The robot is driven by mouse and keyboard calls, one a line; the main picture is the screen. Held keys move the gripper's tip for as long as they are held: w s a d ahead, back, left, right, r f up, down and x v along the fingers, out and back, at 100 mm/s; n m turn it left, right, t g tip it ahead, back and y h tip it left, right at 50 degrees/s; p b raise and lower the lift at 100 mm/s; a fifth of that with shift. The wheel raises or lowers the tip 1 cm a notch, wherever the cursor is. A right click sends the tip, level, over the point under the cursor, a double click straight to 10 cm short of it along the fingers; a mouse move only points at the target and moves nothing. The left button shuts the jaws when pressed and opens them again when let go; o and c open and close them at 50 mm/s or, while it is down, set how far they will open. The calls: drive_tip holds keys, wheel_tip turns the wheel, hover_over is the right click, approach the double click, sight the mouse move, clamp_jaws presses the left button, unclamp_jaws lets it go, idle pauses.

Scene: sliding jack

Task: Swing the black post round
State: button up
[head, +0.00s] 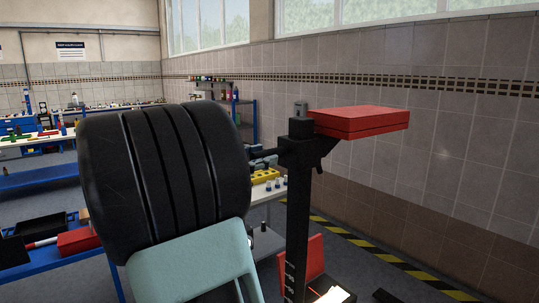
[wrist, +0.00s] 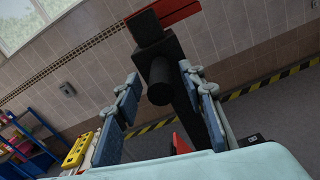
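The black post (head: 298,205) stands upright right of centre in the head view. A red flat platform (head: 358,122) sits at its top, reaching right. A short dark round handle juts from the post's upper part toward my arm; its end (wrist: 159,82) faces the wrist camera. The post also shows behind it in the wrist view (wrist: 185,115). My gripper (wrist: 159,76) is open, with one finger on each side of the handle's end. I see gaps on both sides, so the fingers do not press on it. In the head view my arm hides most of the gripper.
A red part (head: 314,258) stands low beside the post. Behind are a workbench with a yellow tray (head: 264,176) and a blue shelf. A tiled wall and a yellow-black floor stripe (head: 375,253) lie to the right.

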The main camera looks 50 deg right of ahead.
drive_tip(key=w+a, duration=0.1)
drive_tip(key=a, duration=0.7)
drive_tip(key=shift+w, duration=0.25)
drive_tip(key=shift+a, duration=0.1)
